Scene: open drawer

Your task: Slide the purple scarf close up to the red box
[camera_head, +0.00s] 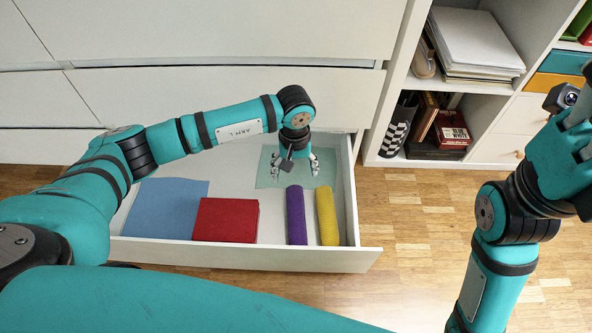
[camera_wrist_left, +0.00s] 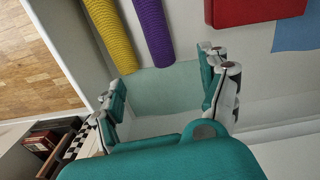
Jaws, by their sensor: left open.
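The purple scarf (camera_head: 296,215) is a long roll lying front to back in the open drawer; it also shows in the left wrist view (camera_wrist_left: 153,32). The red box (camera_head: 225,220) lies flat to its left, with a strip of bare drawer floor between them. In the left wrist view the red box (camera_wrist_left: 256,8) is at the top edge. My left gripper (camera_head: 295,173) is open and empty, pointing down behind the far end of the scarf, over a pale green sheet (camera_head: 267,172). Its spread fingers (camera_wrist_left: 165,88) show in the left wrist view, apart from the scarf.
A yellow roll (camera_head: 327,215) lies right of the scarf, near the drawer's right wall (camera_head: 350,200). A blue flat item (camera_head: 168,207) lies left of the red box. The drawer's front panel (camera_head: 245,255) bounds the near side. A shelf (camera_head: 480,130) stands at right.

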